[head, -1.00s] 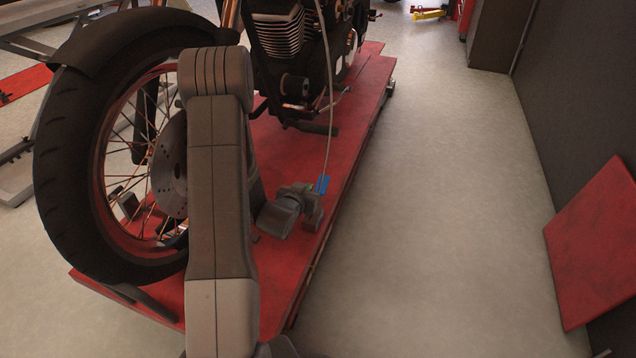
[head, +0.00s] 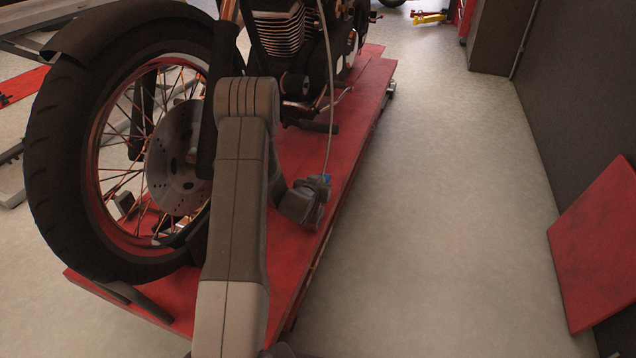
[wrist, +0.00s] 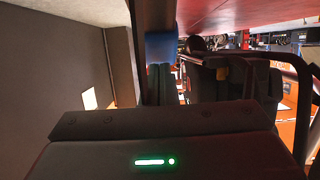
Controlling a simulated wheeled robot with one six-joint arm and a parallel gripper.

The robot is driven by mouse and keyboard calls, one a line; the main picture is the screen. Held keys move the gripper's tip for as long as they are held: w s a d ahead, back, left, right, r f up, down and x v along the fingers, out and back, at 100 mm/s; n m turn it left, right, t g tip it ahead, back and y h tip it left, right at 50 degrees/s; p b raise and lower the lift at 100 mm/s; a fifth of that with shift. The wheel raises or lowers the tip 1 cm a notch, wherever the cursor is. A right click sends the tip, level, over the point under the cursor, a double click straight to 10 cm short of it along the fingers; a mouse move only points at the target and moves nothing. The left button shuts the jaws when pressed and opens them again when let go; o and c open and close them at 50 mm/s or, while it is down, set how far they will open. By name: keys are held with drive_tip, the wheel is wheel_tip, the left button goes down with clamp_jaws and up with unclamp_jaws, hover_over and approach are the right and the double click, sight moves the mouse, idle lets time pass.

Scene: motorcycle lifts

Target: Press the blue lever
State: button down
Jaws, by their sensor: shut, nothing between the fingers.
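The blue lever (head: 327,177) shows as a small blue patch at the right edge of the red lift platform, mostly hidden behind my gripper. It also shows in the wrist view as a blue block (wrist: 160,46) straight ahead of the fingers. My gripper (head: 321,186) is shut and empty, right at the lever. In the wrist view the closed fingertips (wrist: 160,72) overlap the lower edge of the blue block. I cannot tell whether they touch it.
A motorcycle with a large front wheel (head: 40,190) stands on the red lift platform (head: 352,150) beside my arm. A thin cable hangs close to the lever. The floor (head: 440,200) to the right is clear up to a dark wall and a leaning red panel (head: 598,245).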

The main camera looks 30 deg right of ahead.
idle(0.4)
drive_tip(key=p, duration=0.1)
drive_tip(key=d+g+p, duration=0.1)
drive_tip(key=p, duration=0.1)
drive_tip(key=shift+w+f+y, duration=0.15)
drive_tip(key=shift+w+y, duration=0.15)
drive_tip(key=shift+y, duration=0.1)
drive_tip(key=p, duration=0.1)
drive_tip(key=f+y+p, duration=0.1)
drive_tip(key=p, duration=0.1)
drive_tip(key=shift+w+d+g, duration=0.2)
drive_tip(key=shift+g, duration=0.2)
drive_tip(key=f, duration=0.1)
drive_tip(key=f+b, duration=0.1)
drive_tip(key=w+d+f, duration=0.1)
drive_tip(key=shift+r, duration=0.15)
drive_tip(key=shift+s, duration=0.1)
